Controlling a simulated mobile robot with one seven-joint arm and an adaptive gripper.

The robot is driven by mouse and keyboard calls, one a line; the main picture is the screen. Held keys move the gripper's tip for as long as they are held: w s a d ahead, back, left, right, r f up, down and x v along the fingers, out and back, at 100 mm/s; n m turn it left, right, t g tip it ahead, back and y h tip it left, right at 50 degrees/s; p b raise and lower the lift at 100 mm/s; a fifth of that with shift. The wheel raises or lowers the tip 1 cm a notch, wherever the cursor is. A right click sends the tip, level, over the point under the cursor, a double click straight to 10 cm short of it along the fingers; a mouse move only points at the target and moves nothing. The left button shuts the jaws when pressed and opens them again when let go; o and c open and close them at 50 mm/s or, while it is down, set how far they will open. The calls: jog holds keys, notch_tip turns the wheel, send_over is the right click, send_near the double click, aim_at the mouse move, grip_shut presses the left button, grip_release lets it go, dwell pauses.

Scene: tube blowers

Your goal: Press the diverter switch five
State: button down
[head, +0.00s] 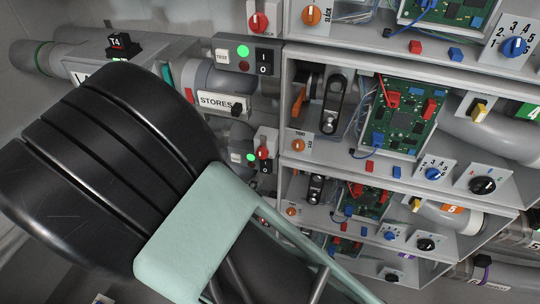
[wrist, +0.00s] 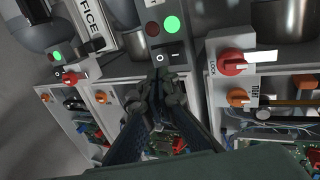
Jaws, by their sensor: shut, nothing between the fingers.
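My gripper (wrist: 160,84) is shut and empty in the wrist view. Its tips are just below a black rocker switch (wrist: 168,56) marked O and I; contact cannot be told. The rocker sits on a grey box with a lit green lamp (wrist: 172,24) and a dim red lamp (wrist: 152,28). No number shows on this box, so I cannot tell whether it is diverter switch five. In the head view an orange label 5 (head: 454,209) is on a tube in a lower bay. My fingertips cannot be made out there, and my arm covers the left middle.
A red LOCK knob (wrist: 232,62) and orange knob (wrist: 238,97) stand right of my gripper. The head view shows open bays with circuit boards (head: 402,118), blue dials (head: 433,174) and a STORES label (head: 215,101). Space around the tips is tight.

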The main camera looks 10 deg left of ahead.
aim_at(266, 170)
jog(key=b+x, duration=0.1)
jog(key=x, duration=0.5)
jog(key=shift+w+f, duration=0.1)
jog(key=shift+w, duration=0.1)
jog(key=shift+w+f+t+b, duration=0.25)
jog(key=shift+f+t+b, duration=0.15)
jog(key=shift+b, duration=0.2)
jog(key=shift+w+r, duration=0.1)
jog(key=shift+r, duration=0.1)
jog(key=shift+s, duration=0.2)
jog(key=s+a+p, duration=0.1)
jog(key=s+p, duration=0.1)
jog(key=s, duration=1.1)
jog(key=shift+s+p, duration=0.3)
jog(key=shift+p, duration=0.05)
